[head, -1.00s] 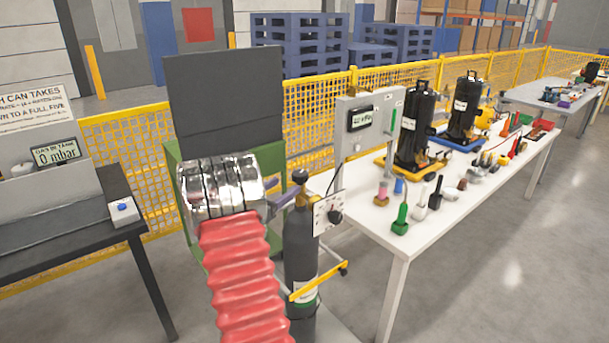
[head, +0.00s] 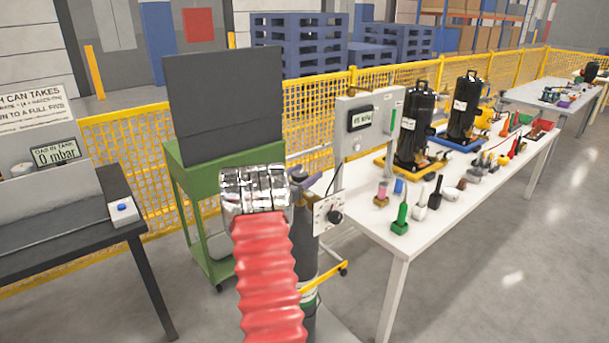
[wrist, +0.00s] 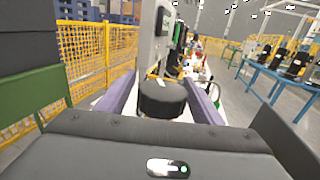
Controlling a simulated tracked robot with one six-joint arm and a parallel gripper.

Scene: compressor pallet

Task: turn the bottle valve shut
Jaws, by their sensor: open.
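The gas bottle (head: 304,250) is a dark grey cylinder standing upright at the near left end of the white bench, partly hidden behind my red sleeved arm. Its valve knob, a round black handwheel (wrist: 162,98), shows in the wrist view between my two purple-grey fingers. My gripper (wrist: 160,84) is open, with one finger on each side of the knob. I cannot tell whether either finger touches it. In the head view my gripper (head: 308,180) is at the bottle's top and largely covers the knob.
A small box with a black dial (head: 328,214) sits just right of the bottle top. A grey panel with a display (head: 361,125) stands behind it. The white bench (head: 450,190) carries compressors and tools. A green cart (head: 222,150) stands at left, before a yellow mesh fence (head: 120,140).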

